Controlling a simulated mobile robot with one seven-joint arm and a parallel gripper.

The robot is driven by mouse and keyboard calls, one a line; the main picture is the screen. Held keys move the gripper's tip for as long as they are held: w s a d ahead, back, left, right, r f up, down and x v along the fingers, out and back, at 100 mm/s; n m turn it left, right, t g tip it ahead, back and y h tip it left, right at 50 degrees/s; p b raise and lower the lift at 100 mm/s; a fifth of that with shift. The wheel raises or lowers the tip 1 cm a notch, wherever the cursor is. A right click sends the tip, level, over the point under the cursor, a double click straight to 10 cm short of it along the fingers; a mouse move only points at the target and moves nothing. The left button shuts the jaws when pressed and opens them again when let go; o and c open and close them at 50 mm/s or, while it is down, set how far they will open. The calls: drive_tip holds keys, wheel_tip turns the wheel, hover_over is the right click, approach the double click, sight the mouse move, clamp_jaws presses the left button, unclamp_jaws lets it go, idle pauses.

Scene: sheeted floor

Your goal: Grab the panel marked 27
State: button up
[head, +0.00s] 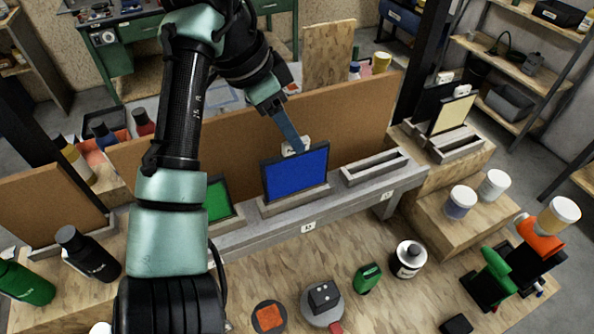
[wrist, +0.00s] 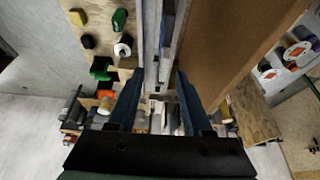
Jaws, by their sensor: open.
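A blue panel (head: 296,173) with a dark frame stands upright in a slot of the grey rack (head: 262,232). A white tag (head: 291,149) shows at its top edge; I cannot read its number. My gripper (head: 300,149) is open at that top edge, its fingers pointing down. In the wrist view the two fingers (wrist: 158,82) are spread apart, and the panel's thin blue edge (wrist: 168,32) shows beyond them. I cannot tell whether they touch it. A green panel (head: 218,200) stands to the left, partly hidden by my arm. No panel's number is readable.
A brown board (head: 345,115) stands close behind the rack. An empty slot holder (head: 375,167) is right of the blue panel. A cream panel (head: 454,114) stands at the right. Bottles, white jars (head: 494,185) and small blocks sit on the wooden surfaces in front.

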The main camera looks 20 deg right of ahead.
sight(296, 173)
drive_tip(key=x, duration=0.2)
drive_tip(key=shift+w+d+f, duration=0.15)
drive_tip(key=shift+w+f, duration=0.05)
drive_tip(key=shift+f, duration=0.05)
drive_tip(key=p+x, duration=0.1)
drive_tip(key=x, duration=0.4)
drive_tip(key=shift+w, duration=0.1)
drive_tip(key=shift+c, duration=0.3)
drive_tip(key=shift+r, duration=0.1)
clamp_jaws()
idle(0.6)
